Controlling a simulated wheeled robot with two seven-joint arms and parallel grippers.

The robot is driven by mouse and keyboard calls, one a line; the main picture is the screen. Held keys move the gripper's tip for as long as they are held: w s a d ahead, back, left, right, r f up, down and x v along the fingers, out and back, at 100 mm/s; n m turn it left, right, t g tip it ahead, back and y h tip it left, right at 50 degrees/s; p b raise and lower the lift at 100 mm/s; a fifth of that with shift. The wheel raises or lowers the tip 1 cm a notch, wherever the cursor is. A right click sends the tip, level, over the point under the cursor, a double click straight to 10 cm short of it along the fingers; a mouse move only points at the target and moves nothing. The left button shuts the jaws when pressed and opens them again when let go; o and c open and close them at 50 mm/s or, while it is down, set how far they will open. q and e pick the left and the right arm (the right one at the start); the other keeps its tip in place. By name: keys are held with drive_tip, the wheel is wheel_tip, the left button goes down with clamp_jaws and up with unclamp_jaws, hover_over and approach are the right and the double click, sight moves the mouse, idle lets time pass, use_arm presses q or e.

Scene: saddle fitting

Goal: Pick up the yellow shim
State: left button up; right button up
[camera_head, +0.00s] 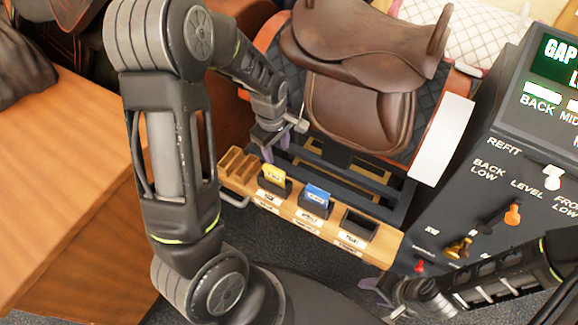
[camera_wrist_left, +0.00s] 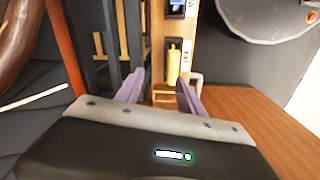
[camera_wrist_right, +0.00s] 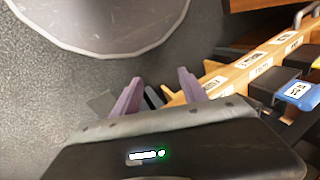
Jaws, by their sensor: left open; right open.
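The yellow shim (camera_head: 273,174) stands upright in a dark holder on the wooden rack (camera_head: 330,232) in the head view. It also shows in the left wrist view (camera_wrist_left: 173,62), beyond the fingers. My left gripper (camera_head: 276,143) is open and empty, behind and above the yellow shim, apart from it. In the left wrist view its purple fingertips (camera_wrist_left: 158,82) are spread. My right gripper (camera_head: 378,287) is open and empty near the right front end of the rack. Its spread purple fingers (camera_wrist_right: 158,88) show in the right wrist view.
A blue shim (camera_head: 317,194) stands right of the yellow one, and an empty dark holder (camera_head: 359,224) follows. The brown saddle (camera_head: 365,60) sits behind on a stand. A control panel (camera_head: 500,200) with levers is at the right. A wooden table (camera_head: 60,170) is at the left.

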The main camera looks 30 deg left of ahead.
sight(274, 169)
use_arm(q)
drive_tip(key=shift+s+n+g, duration=0.5)
drive_tip(key=shift+s+n, duration=0.55)
drive_tip(key=shift+n, duration=0.15)
drive_tip(key=shift+w+f, duration=0.1)
drive_tip(key=shift+f, duration=1.15)
wheel_tip(274, 169, down, 5)
drive_tip(key=shift+f, duration=0.15)
drive_tip(key=shift+c, duration=0.2)
clamp_jaws()
